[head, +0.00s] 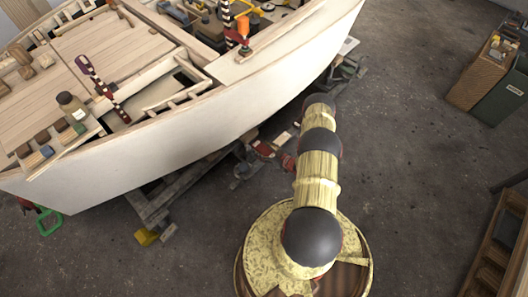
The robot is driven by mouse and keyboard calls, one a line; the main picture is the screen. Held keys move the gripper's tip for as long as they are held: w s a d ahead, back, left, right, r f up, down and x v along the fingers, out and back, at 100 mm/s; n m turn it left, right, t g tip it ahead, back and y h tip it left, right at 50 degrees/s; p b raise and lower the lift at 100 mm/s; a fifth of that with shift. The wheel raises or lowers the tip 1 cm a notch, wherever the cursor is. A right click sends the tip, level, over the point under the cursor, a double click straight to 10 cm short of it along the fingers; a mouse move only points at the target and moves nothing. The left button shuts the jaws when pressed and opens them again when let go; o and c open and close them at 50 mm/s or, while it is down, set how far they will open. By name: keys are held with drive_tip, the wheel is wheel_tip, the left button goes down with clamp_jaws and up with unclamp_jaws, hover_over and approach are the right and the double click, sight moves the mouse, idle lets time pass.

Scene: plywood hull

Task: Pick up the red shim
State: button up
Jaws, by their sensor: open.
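I cannot make out a red shim with certainty. A row of small blocks (47,151), brown, blue and green, lies on the plank at the hull's left edge; none is clearly red. A small red item (264,149) shows low beside the hull's underside, too small to identify. My arm rises from the bottom centre and ends to the eye at a dark joint near the hull's right side. My gripper does not show; it is out of sight beyond or below the arm.
The white plywood hull (215,128) fills the upper left. On it are a striped clamp (103,88), a dark bottle (72,104) and an orange item (243,27). Supports (152,206) stand beneath. Bins (482,72) and a wooden rack (499,245) stand right. The floor between is clear.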

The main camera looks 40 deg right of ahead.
drive_tip(key=shift+c, duration=0.9)
drive_tip(key=c, duration=1.1)
